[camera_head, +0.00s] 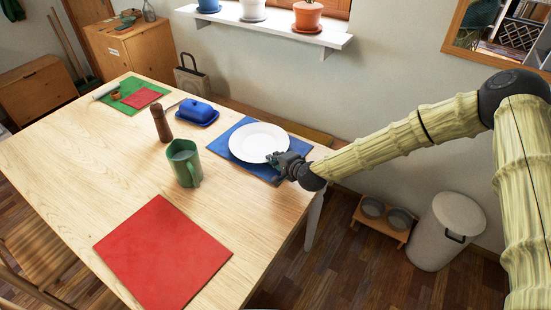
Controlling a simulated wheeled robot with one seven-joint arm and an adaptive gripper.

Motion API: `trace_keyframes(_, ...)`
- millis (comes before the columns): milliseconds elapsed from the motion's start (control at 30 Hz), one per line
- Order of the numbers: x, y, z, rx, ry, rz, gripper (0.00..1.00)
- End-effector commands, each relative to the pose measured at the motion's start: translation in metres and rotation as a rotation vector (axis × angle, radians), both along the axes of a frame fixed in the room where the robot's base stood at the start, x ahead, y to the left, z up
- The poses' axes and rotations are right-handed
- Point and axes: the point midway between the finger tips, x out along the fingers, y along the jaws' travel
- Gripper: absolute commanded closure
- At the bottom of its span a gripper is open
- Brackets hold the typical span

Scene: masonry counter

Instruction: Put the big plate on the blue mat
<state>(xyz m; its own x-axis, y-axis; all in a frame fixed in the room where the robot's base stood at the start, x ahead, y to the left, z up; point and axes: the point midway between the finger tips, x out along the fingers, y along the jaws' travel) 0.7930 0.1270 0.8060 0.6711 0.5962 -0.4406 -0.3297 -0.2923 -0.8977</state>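The big white plate (258,141) is over the blue mat (222,142). It looks flat and level, and mat shows around it on several sides. I cannot tell whether it rests fully on the mat or is slightly above it. My gripper (276,160) is at the plate's near right rim, with its fingers against or just over the edge. The fingers are dark and small in the view, so I cannot tell whether they are closed on the rim.
A green mug (184,164), a brown pepper mill (161,124) and a blue butter dish (198,112) stand left of the plate. A red mat (163,254) lies bare in front. A green mat (130,89) with a smaller red piece is at the far left.

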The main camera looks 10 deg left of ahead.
Motion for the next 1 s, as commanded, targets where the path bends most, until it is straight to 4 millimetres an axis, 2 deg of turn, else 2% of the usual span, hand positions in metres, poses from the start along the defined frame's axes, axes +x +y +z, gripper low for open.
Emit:
trace_keyframes(467, -0.001, -0.001, 0.003, 0.000, 0.000, 0.000, 0.86)
trace_keyframes(667, -0.018, -0.017, 0.013, 0.000, 0.000, -0.001, 0.86)
trace_keyframes(1000, -0.060, -0.054, 0.040, 0.001, 0.000, 0.000, 0.86)
